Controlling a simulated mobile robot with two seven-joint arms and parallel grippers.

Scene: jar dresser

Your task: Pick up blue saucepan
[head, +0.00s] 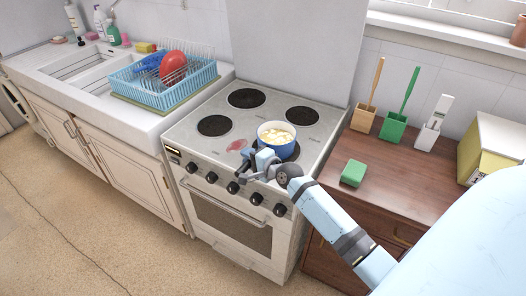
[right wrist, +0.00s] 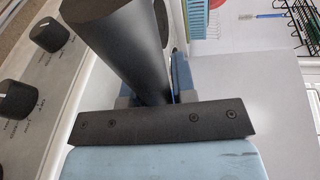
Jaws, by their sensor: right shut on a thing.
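The blue saucepan (head: 277,140) stands on the front right burner of the white stove, with pale yellow pieces inside. My right gripper (head: 258,163) is at the pan's front left side, over the stove's front edge. It is shut on the saucepan's dark handle, which is mostly hidden by the gripper in the head view. In the right wrist view the thick dark handle (right wrist: 125,45) runs between the fingers of my right gripper (right wrist: 160,85). The pan looks level; I cannot tell whether it touches the burner. My left gripper is not in view.
The stove (head: 222,142) has several bare burners and front knobs. A blue dish rack (head: 165,92) with a red dish stands left by the sink. On the wooden dresser (head: 400,180) at right are a green sponge (head: 353,173) and several utensil holders.

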